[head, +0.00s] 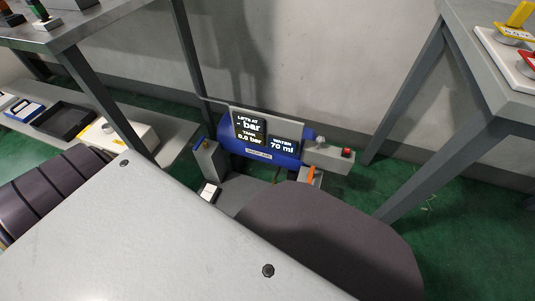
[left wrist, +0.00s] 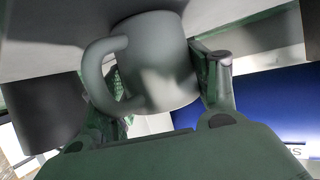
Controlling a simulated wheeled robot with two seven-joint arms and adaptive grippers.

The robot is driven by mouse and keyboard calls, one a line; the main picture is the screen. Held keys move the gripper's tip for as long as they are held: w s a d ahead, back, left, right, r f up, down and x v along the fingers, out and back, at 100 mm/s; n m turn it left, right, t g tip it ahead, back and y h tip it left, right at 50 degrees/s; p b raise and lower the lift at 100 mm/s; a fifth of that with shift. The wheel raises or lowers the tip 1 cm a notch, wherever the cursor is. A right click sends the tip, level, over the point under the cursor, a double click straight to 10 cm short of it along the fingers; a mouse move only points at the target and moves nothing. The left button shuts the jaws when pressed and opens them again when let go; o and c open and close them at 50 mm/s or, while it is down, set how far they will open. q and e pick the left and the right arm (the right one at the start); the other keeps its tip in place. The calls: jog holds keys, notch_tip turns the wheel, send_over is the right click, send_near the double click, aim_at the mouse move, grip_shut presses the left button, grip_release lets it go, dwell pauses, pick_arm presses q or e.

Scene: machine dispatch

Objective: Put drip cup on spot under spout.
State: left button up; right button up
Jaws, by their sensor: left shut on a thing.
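The drip cup (left wrist: 160,62) is a grey mug with its handle toward the left of the left wrist view. My left gripper (left wrist: 165,80) is shut on it, with one green-padded finger on either side of the body. The blue tank (left wrist: 270,112) is behind and to the right in this view. The cup and my left gripper are hidden in the head view. I cannot make out the spout or the spot. My right gripper is in neither view.
An orange lever (head: 311,174) and a grey box with a red button (head: 346,153) are right of the tank. A grey table (head: 445,70) stands at right. A shelf (head: 172,139) at left holds a black tray (head: 66,119) and white box. Green floor is open at right.

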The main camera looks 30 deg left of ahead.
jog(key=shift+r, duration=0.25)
pick_arm(q)
jog(key=o, duration=0.8)
jog(key=shift+f, duration=0.1)
jog(key=shift+o, duration=1.2)
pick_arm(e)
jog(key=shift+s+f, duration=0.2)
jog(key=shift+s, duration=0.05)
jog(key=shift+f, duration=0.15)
